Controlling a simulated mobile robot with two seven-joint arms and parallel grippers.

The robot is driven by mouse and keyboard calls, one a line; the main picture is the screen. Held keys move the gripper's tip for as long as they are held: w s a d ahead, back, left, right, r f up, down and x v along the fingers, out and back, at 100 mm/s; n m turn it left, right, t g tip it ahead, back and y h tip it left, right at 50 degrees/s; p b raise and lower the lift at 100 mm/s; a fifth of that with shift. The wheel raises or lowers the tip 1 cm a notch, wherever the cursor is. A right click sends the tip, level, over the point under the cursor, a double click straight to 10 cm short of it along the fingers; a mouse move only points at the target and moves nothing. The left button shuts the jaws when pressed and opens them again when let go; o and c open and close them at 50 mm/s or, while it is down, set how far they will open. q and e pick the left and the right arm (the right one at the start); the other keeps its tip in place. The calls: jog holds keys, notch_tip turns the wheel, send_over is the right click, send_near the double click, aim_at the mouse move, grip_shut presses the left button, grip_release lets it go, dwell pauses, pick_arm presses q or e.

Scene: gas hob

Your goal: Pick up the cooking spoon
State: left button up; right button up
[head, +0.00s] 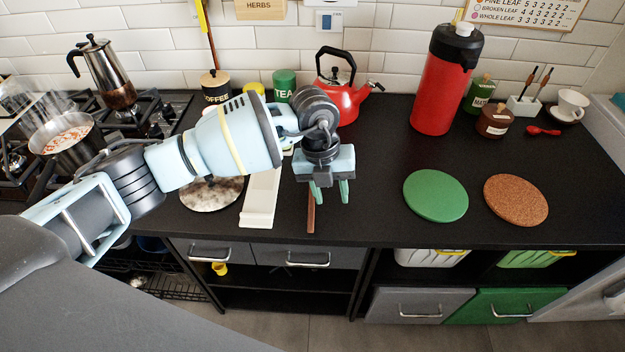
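A narrow brown wooden handle (311,214), which looks like that of the cooking spoon, lies on the black worktop near its front edge. Its far part is hidden behind my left gripper, so I cannot see the spoon's head. My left gripper (330,191) is over the worktop, pointing down. Its two green fingers are apart with nothing visible between them. The left finger is close to the handle in the picture; I cannot tell whether they touch. My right gripper is not in view.
A cream board (259,204) and a round stone-like board (211,195) lie left of the handle. A red kettle (345,100) stands behind my gripper. A green mat (435,196) and a cork mat (515,200) lie right. A steaming pot (65,140) is on the hob.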

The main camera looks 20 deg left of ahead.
aim_at(312, 204)
pick_arm(q)
jog(key=a, duration=0.1)
jog(key=w+a+r+y, duration=0.1)
jog(key=a, duration=0.1)
jog(key=w+a+r+y, duration=0.1)
jog(key=a, duration=0.1)
jog(key=shift+n, duration=0.4)
jog(key=shift+s+d+f, duration=0.1)
jog(key=shift+s+f, duration=0.1)
jog(key=shift+f, duration=1.8)
jog(key=shift+s+d+f, duration=0.1)
jog(key=shift+s+f, duration=0.05)
jog(key=shift+f, duration=1.85)
grip_shut()
